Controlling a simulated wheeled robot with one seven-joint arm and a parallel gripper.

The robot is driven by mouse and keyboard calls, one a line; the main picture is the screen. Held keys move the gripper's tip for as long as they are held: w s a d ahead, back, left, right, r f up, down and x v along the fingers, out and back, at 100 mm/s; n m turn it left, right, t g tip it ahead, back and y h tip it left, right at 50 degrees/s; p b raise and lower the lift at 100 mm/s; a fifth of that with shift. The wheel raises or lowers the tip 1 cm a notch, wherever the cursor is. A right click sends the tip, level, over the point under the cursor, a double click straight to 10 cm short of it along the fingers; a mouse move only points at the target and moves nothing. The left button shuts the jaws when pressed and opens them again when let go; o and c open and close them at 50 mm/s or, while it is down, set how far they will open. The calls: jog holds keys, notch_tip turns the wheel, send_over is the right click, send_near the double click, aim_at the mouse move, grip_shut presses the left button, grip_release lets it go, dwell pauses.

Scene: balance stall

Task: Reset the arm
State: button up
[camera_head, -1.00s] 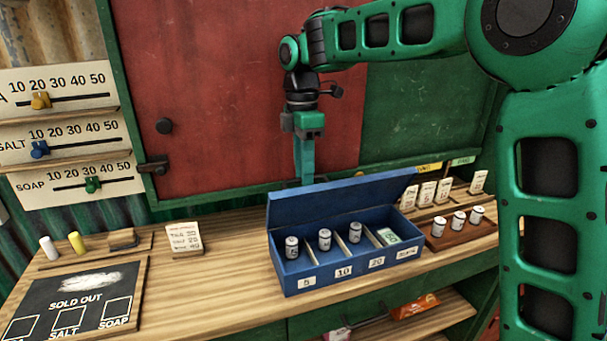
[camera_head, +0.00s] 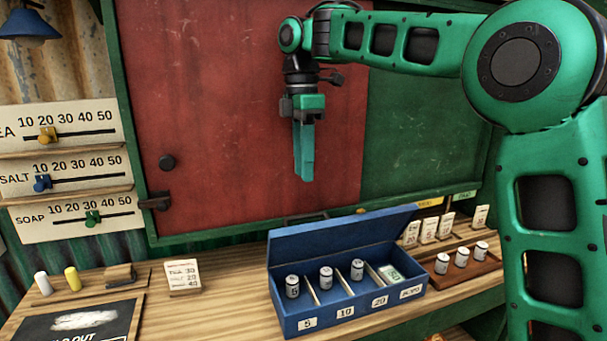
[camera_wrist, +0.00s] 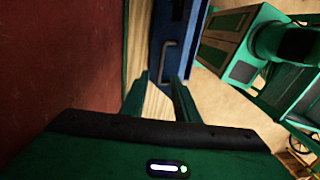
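My gripper (camera_head: 304,178) hangs from my green arm, fingers pointing down, in front of the red panel and above the blue cash box. In the wrist view its two fingers (camera_wrist: 160,88) stand apart with nothing between them. The blue cash box (camera_head: 352,312) stands on the counter with its lid raised. Its compartments are labelled 5, 10, 20 and one I cannot read clearly. A white cylinder stands in each of the first three, and a pale green-and-white item lies in the last. The box's blue side also shows in the wrist view (camera_wrist: 185,20).
A brown tray (camera_head: 478,272) with white cylinders and upright cards stands right of the box. A small price card (camera_head: 183,275) and a dark sold-out board (camera_head: 40,325) lie left. Slider boards (camera_head: 58,125) hang on the left wall. The counter left of the box is mostly clear.

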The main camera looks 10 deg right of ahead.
jog(key=s+d+f+m, duration=0.4)
jog(key=s+d+m, duration=0.3)
jog(key=d, duration=0.4)
jog(key=s+d+f+m, duration=0.5)
jog(key=s+d+m, duration=0.15)
jog(key=d, duration=0.45)
jog(key=s+d+f+m, duration=0.5)
jog(key=s+f+m, duration=0.1)
jog(key=s, duration=0.4)
jog(key=s+d+f+m+t, duration=0.1)
jog(key=s+d+f+m, duration=0.4)
jog(key=s, duration=0.5)
jog(key=shift+s+f+m, duration=0.2)
jog(key=shift+f+m, duration=0.75)
jog(key=shift+m, duration=0.1)
jog(key=shift+d, duration=0.1)
jog(key=shift+w+f, duration=0.2)
jog(key=shift+w, duration=0.5)
